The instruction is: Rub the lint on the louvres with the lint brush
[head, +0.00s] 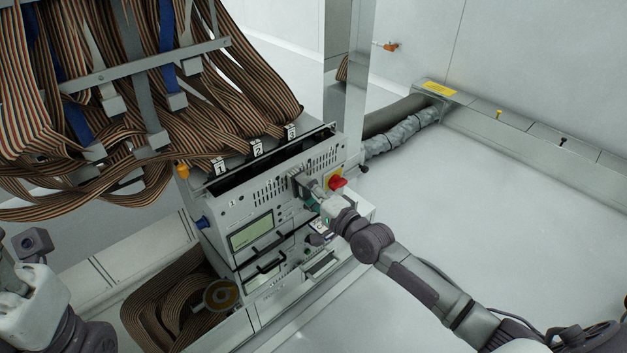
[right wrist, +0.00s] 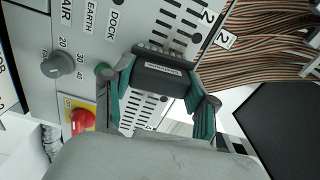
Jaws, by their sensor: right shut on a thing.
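My right gripper (head: 310,194) is at the front panel of the grey instrument. It is shut on the lint brush (right wrist: 163,80), a dark block with a bristled edge, gripped between green-padded fingers in the right wrist view. The brush also shows in the head view (head: 297,183). Its bristled edge is at the slotted louvres (right wrist: 181,17); I cannot tell whether it touches them. The louvres also show in the head view (head: 319,161) as rows of dark slots. No lint can be made out. Part of my left arm shows at the lower left edge; its fingers cannot be made out clearly.
A red knob on a yellow plate (head: 336,183) and a dial (right wrist: 58,66) sit close to my right gripper. Ribbon cables (head: 150,130) hang over the instrument (head: 223,215). A corrugated hose (head: 400,130) runs behind it. The pale surface at right is largely clear.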

